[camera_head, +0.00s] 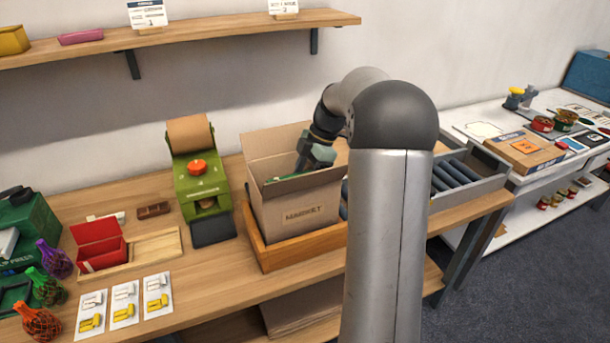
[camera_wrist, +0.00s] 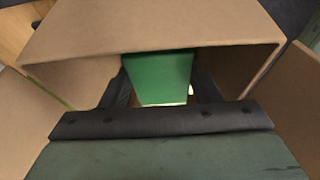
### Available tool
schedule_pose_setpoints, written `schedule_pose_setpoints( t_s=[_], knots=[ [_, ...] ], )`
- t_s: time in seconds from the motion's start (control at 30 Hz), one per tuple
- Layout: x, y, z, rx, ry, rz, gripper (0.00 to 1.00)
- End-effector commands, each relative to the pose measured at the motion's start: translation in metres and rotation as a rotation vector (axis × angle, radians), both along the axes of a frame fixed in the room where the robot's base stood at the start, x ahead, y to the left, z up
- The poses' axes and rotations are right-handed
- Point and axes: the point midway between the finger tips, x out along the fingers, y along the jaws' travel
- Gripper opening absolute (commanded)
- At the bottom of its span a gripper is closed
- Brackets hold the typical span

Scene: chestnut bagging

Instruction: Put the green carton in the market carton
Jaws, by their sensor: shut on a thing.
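The market carton (camera_head: 311,212) is an open brown cardboard box with its flaps up, standing in a shallow wooden tray (camera_head: 266,253) on the bench. My gripper (camera_head: 300,172) reaches down into its opening from the right. In the wrist view my gripper (camera_wrist: 160,95) is shut on the green carton (camera_wrist: 160,75), with a dark finger on each side of it. The cardboard walls (camera_wrist: 150,30) surround the green carton there. In the head view only a thin green strip (camera_head: 283,180) shows over the rim. The lower part of the green carton and the box floor are mostly hidden.
A green tape machine (camera_head: 203,188) with an orange knob stands left of the market carton. A roller conveyor (camera_head: 462,175) lies to the right, partly behind my arm. A red box (camera_head: 100,246), netted bags (camera_head: 50,262) and small cards (camera_head: 124,305) lie at left.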

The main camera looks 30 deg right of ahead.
Motion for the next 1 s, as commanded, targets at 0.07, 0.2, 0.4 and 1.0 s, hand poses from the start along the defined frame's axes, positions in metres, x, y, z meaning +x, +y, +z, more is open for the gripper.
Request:
schedule_pose_setpoints(
  t_s=[0.07,0.2,0.4,1.0],
  knots=[
    [0.000,0.000,-0.003,0.000,-0.001,0.000,0.26],
    [0.000,0.000,-0.003,0.000,0.000,0.000,0.64],
    [0.000,0.000,-0.003,0.000,0.000,0.000,0.78],
    [-0.002,-0.026,0.070,-0.002,-0.004,-0.002,0.78]
  ],
)
